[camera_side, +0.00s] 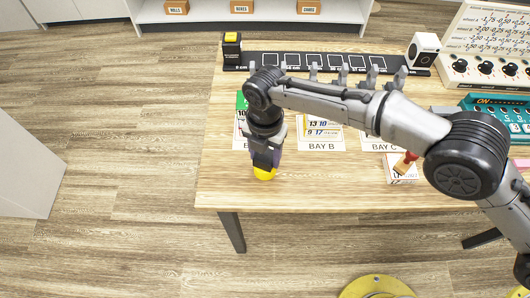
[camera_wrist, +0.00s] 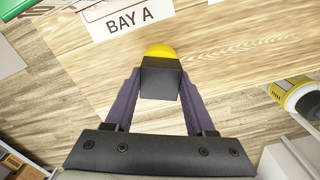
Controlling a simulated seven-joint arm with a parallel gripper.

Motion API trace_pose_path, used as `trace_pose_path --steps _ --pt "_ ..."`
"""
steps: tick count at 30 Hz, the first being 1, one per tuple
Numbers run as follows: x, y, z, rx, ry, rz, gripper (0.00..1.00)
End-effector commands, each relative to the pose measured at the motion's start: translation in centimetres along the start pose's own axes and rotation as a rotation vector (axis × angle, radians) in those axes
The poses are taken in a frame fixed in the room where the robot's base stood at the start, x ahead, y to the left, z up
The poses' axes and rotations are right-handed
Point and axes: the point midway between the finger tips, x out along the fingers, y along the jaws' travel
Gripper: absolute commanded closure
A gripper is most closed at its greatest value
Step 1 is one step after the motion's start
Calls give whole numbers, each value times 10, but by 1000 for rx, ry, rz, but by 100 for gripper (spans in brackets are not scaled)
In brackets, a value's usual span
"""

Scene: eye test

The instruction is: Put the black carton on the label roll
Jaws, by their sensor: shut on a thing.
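My gripper (camera_side: 266,158) is low over the front left of the table. In the wrist view its purple fingers (camera_wrist: 160,80) are shut on the black carton (camera_wrist: 160,82), a small dark box. A yellow round thing, which I take for the label roll, shows just past the carton in the wrist view (camera_wrist: 160,50). In the side view the yellow thing (camera_side: 264,174) is directly below my fingertips, near the table's front edge. The carton hides most of it in the wrist view. I cannot tell whether the carton touches it.
Bay cards, such as BAY B (camera_side: 322,134), lie behind my gripper on the wooden table (camera_side: 225,185). A black strip (camera_side: 300,60) runs along the back. A small box with a red-topped thing (camera_side: 402,170) is at the right. The front edge left of my gripper is clear.

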Motion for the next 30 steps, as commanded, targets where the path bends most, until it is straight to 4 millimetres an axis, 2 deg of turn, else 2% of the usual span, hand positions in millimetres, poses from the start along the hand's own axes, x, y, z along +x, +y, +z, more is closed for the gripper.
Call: trace_pose_path --steps 7,8,12,13,23,26,30 --pt "2 0 0 0 0 -1 99" --pt "3 0 0 0 0 -1 43" --pt "2 0 0 0 0 -1 18" --pt "2 0 0 0 0 -1 15" --pt "0 0 0 0 0 0 15" --pt "-9 0 0 0 0 1 15" --pt "-34 1 0 0 -1 4 15"
